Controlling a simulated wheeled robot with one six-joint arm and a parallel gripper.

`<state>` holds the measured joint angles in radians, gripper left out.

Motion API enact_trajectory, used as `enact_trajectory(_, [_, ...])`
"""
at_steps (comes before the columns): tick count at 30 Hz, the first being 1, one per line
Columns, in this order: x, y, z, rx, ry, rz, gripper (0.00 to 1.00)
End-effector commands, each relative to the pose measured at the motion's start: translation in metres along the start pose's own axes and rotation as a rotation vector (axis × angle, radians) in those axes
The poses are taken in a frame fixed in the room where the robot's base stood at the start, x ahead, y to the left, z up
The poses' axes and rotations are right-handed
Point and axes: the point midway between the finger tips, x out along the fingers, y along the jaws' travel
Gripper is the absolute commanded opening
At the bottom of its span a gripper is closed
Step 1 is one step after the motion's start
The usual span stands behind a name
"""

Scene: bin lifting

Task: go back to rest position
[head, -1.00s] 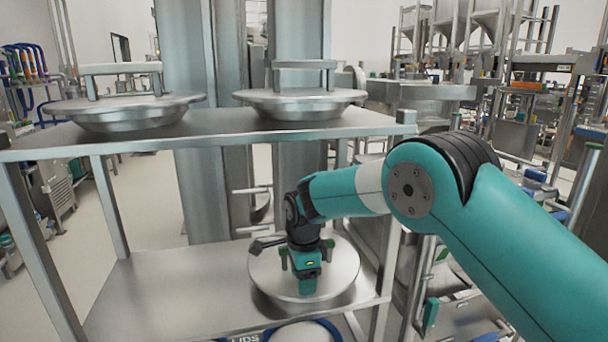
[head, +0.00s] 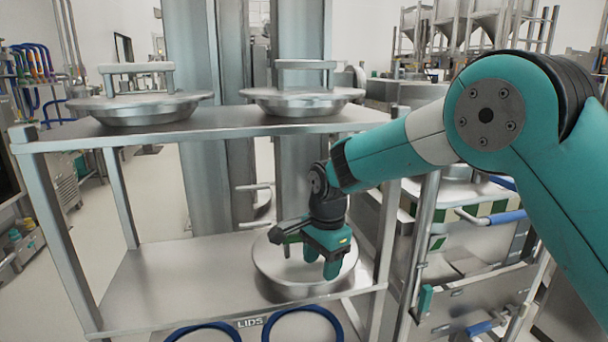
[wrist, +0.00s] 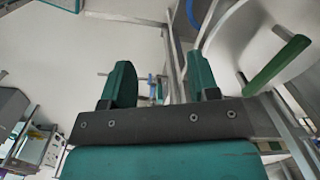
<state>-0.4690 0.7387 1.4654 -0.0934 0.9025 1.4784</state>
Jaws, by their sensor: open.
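My gripper (head: 322,268) is open and empty. In the head view it hangs in front of the lid (head: 300,287) on the rack's lower shelf and hides part of it. In the wrist view the two green fingers of my gripper (wrist: 160,85) stand apart with nothing between them. A pale round surface with a green bar (wrist: 277,65) shows at the right of the wrist view, apart from the fingers.
The metal rack's upper shelf (head: 225,130) carries two handled lids, left (head: 140,105) and right (head: 303,102). Blue rings (head: 305,312) show below the lower shelf, by a "LIDS" label. A metal bin with blue handles (head: 480,250) stands right of the rack. Floor at left is open.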

Motion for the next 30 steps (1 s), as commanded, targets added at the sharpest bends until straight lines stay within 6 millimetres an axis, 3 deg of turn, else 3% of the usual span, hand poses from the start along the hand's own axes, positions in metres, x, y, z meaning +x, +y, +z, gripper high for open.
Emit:
enact_trajectory(7, [-0.065,0.065,0.009,-0.379,-0.046,-0.054,0.55])
enact_trajectory(12, [-0.11,0.15,0.03,-0.797,-0.076,-0.135,0.55])
enact_trajectory(18, [-0.128,0.248,0.067,-1.25,-0.076,-0.246,0.55])
enact_trajectory(21, [-0.127,0.281,0.082,-1.404,-0.065,-0.29,0.55])
enact_trajectory(25, [-0.123,0.303,0.093,-1.513,-0.058,-0.319,0.55])
enact_trajectory(30, [-0.122,0.308,0.095,-1.544,-0.056,-0.327,0.55])
